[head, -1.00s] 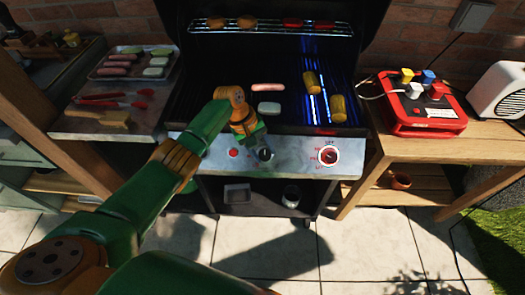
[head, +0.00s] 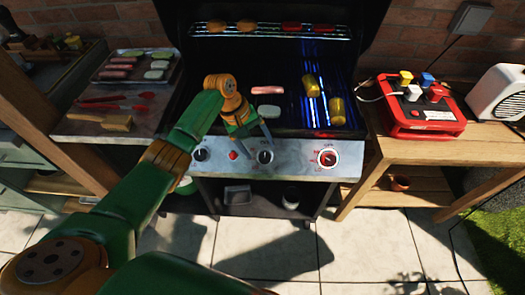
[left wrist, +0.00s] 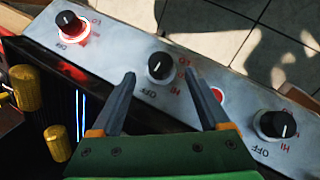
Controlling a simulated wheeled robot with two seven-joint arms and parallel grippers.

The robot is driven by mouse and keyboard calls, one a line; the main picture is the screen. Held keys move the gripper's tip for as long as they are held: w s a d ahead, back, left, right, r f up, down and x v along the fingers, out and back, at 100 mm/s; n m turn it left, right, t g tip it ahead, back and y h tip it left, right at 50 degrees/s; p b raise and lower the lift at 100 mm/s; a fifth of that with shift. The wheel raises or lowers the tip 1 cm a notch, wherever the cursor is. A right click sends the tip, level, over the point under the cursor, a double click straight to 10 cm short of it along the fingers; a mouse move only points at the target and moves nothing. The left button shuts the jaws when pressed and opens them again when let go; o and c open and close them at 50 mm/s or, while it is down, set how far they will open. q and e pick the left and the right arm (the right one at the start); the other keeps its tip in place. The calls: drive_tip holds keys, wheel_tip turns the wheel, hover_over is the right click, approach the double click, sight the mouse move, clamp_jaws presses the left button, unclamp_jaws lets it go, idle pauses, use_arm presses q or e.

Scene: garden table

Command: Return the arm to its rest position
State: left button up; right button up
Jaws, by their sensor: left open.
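My left gripper (head: 256,148) is open and empty in front of the grill's control panel (head: 295,152). Its two fingers point toward the middle knob (head: 265,156). In the left wrist view, the spread fingertips (left wrist: 160,74) frame the middle knob (left wrist: 161,66) on either side, with nothing held; whether they touch it I cannot tell. The right knob (head: 327,158) has a red glowing ring, also seen in the wrist view (left wrist: 68,22). The left knob (head: 201,154) and a red button (head: 233,155) show beside the gripper. My right gripper is not in view.
On the grill are a pink sausage (head: 268,90), a white piece (head: 269,111) and yellow corn (head: 337,110) near blue flames. A tray of food (head: 137,77) and tongs (head: 113,98) lie left. A red box (head: 421,127) and white speaker (head: 500,90) stand right.

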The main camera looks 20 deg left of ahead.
use_arm(q)
drive_tip(key=shift+v, duration=1.2)
